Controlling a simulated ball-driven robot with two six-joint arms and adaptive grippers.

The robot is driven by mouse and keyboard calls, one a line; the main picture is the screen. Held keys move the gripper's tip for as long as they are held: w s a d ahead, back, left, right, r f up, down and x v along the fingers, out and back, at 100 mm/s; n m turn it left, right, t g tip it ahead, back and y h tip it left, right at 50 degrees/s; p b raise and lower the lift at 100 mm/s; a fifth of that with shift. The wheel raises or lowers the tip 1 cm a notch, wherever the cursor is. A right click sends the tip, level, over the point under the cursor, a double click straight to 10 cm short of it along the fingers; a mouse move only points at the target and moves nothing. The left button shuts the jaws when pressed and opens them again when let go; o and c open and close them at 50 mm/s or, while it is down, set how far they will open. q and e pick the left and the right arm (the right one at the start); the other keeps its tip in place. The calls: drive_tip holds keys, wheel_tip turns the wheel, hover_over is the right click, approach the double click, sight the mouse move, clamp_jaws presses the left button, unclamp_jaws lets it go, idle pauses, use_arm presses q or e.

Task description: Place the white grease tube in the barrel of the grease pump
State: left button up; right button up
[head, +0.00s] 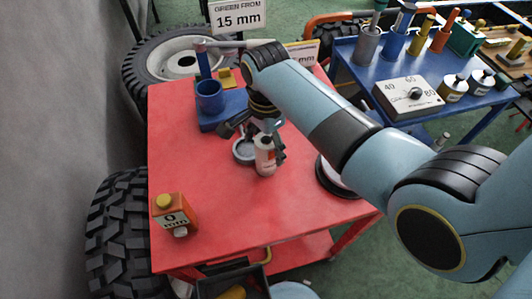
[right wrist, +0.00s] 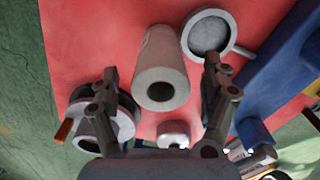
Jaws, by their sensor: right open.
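The white grease tube (head: 264,158) stands upright on the red table, with a small dark reddish mark on its side. In the right wrist view the tube (right wrist: 163,55) shows its round end with a hole, between and beyond the two fingers. My right gripper (head: 253,141) is open above and around the tube's upper part; contact cannot be told. Its fingers (right wrist: 160,88) are spread apart in the wrist view. The blue grease pump (head: 222,110) stands at the table's far left, its open barrel (head: 209,88) upright. My left gripper is not in view.
A grey round dish (head: 243,150) lies beside the tube. A black-rimmed round thing (head: 325,180) is to the right. An orange block (head: 175,216) sits near the front left. The red table (head: 225,215) is clear at front. A blue table (head: 355,75) holds several items.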

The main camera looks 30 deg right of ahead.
drive_tip(key=shift+f, duration=0.9)
drive_tip(key=shift+c, duration=0.4)
drive_tip(key=c, duration=1.5)
